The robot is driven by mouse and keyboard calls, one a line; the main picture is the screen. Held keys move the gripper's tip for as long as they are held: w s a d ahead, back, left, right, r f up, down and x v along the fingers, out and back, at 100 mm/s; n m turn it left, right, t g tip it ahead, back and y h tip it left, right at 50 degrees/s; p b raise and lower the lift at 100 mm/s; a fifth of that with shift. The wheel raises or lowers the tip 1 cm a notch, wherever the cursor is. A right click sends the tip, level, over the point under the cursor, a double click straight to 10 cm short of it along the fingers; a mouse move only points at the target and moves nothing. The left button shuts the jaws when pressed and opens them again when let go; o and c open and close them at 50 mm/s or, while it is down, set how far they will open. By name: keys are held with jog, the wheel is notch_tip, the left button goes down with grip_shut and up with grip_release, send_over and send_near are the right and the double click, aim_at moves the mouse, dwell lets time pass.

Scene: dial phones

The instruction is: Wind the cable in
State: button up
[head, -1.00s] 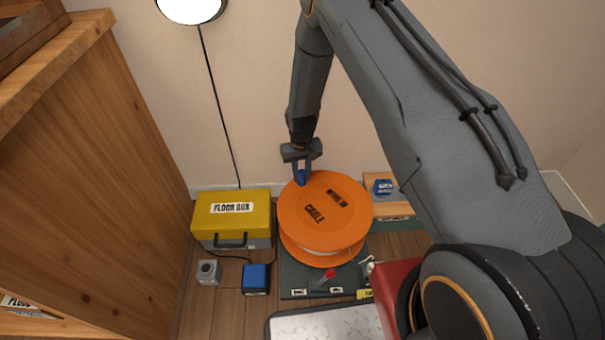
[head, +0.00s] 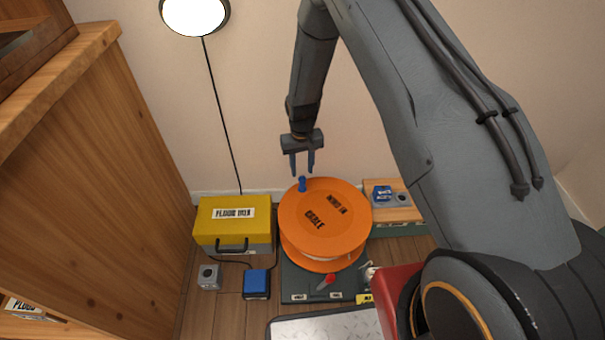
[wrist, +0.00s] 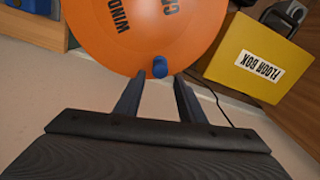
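The orange cable reel (head: 326,222) lies flat on a dark base (head: 322,284), its top face lettered "WIND IN" and "CABLE". A blue crank knob (head: 302,184) stands up near the far left of its rim; it also shows in the wrist view (wrist: 160,67). Pale cable shows between the reel's flanges. My gripper (head: 302,172) is open and empty just above and behind the knob, apart from it. In the wrist view the two fingers (wrist: 157,98) are spread, with the knob beyond the gap between their tips. A red lever (head: 327,281) sits on the base's front.
A yellow floor box (head: 232,220) stands left of the reel, with a black cord running up the wall. A blue plug block (head: 256,283) and a grey socket (head: 208,277) lie in front of it. A wooden stand (head: 408,214) with a blue block (head: 382,193) is at right.

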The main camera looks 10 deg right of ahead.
aim_at(302, 178)
jog(key=shift+r, duration=0.45)
jog(key=shift+b, duration=0.3)
jog(key=shift+w+f+b, duration=0.1)
jog(key=shift+f+b, duration=0.05)
jog(key=shift+b, duration=0.45)
jog(key=shift+n+b, duration=0.7)
jog(key=shift+b, duration=0.5)
notch_tip(302, 178, down, 8)
jog(key=shift+r+b, duration=0.25)
jog(key=shift+b, duration=0.85)
grip_shut()
